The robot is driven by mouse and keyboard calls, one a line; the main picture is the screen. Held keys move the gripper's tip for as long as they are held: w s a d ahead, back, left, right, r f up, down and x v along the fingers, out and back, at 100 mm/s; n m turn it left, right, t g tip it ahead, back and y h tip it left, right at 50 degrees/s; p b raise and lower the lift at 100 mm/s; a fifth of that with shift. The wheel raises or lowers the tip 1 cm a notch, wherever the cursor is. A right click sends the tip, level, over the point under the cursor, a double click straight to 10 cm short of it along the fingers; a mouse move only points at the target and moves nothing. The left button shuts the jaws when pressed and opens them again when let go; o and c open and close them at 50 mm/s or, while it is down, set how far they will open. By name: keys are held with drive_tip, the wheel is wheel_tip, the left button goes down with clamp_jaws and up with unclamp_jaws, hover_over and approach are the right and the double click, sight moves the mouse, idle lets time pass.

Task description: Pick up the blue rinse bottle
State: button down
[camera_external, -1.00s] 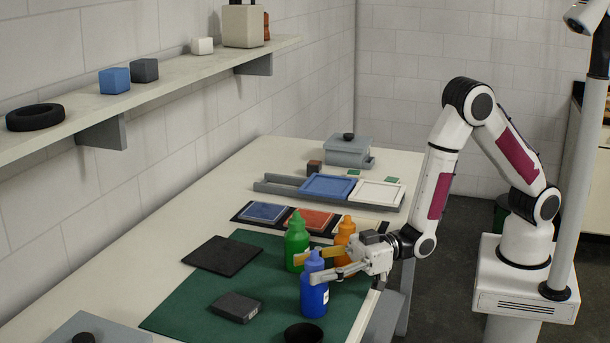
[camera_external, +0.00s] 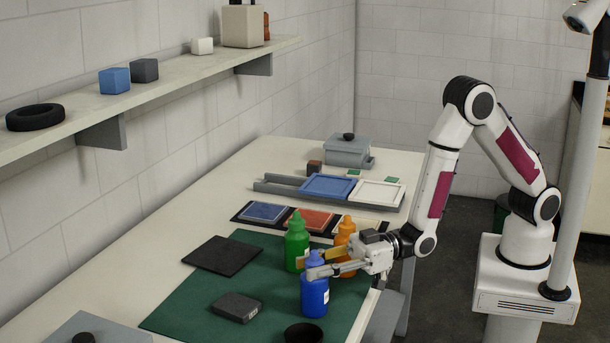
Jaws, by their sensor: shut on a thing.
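The blue rinse bottle (camera_external: 315,296) stands upright, or nearly so, at the right front part of the green mat (camera_external: 190,313). My gripper (camera_external: 312,266) reaches in from the right and is shut on the bottle's upper part, with one finger on the near side and the other behind it. The near finger hides part of the bottle's shoulder. I cannot tell whether the bottle's base touches the mat.
A green bottle (camera_external: 297,240) stands close behind the blue one, and an orange bottle (camera_external: 345,236) stands by my gripper. A black bowl (camera_external: 304,334), a dark grey block (camera_external: 236,307) and a black slab (camera_external: 222,256) lie around.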

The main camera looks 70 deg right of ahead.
drive_tip(key=shift+r, duration=4.9)
drive_tip(key=shift+a, duration=0.1)
